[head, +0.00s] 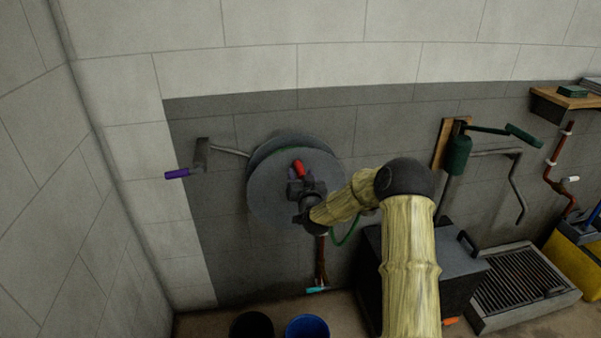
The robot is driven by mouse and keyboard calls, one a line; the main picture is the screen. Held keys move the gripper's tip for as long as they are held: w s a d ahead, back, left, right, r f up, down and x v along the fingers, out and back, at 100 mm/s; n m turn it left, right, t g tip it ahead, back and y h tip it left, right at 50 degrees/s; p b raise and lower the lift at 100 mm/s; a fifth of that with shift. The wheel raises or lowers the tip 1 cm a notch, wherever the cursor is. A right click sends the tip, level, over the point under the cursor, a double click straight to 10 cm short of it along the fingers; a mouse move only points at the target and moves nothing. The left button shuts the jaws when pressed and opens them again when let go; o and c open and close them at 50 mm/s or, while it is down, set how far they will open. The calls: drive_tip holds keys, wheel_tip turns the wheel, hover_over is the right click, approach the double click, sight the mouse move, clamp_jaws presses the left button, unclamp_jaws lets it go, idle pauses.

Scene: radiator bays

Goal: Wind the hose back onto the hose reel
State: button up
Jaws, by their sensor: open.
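The hose reel (268,190) is a large grey disc on the dark grey wall panel, left of centre in the head view. A red grip (299,168) stands out in front of its face. A short loop of green hose (347,234) hangs at its lower right, partly hidden by my arm. My gripper (303,187) is open in front of the disc, just below the red grip. Whether its fingers are around or only beside the grip, I cannot tell.
A black bucket (251,326) and a blue bucket (307,328) stand below the reel. A dark box (458,280) and a grated tray (525,285) are at the right. A green hand pump (458,157) and pipes are on the right wall. A side wall closes the left.

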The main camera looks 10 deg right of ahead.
drive_tip(key=shift+w, duration=0.65)
clamp_jaws()
drive_tip(key=shift+a, duration=0.2)
